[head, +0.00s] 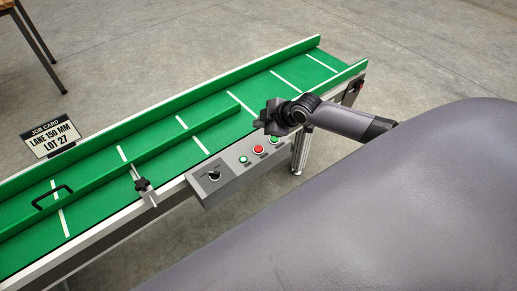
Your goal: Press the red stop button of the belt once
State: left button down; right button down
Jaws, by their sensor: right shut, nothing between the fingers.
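The red stop button (259,149) sits on the grey control box (230,176) on the near side of the green belt (195,110). My right gripper (262,122) is shut and empty. In the picture it is just above the red button and the right-hand green button, over the belt's near edge. I cannot tell its height above the box. The red button is uncovered. My left gripper is not in view.
A black knob (214,175) is on the box's left part. A green guide rail (130,158) with a black handle (52,197) and a clamp (145,190) runs along the belt. A job card (48,137) stands at the far side.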

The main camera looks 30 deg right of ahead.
jog(key=b, duration=0.6)
send_over(260, 150)
notch_tip(260, 150, down, 8)
jog(key=shift+s+r, duration=0.1)
jog(key=shift+r, duration=0.1)
jog(key=shift+f+b, duration=0.35)
jog(key=shift+b, duration=0.05)
dwell(1.1)
jog(key=shift+f+b, duration=0.3)
jog(key=shift+f, duration=0.1)
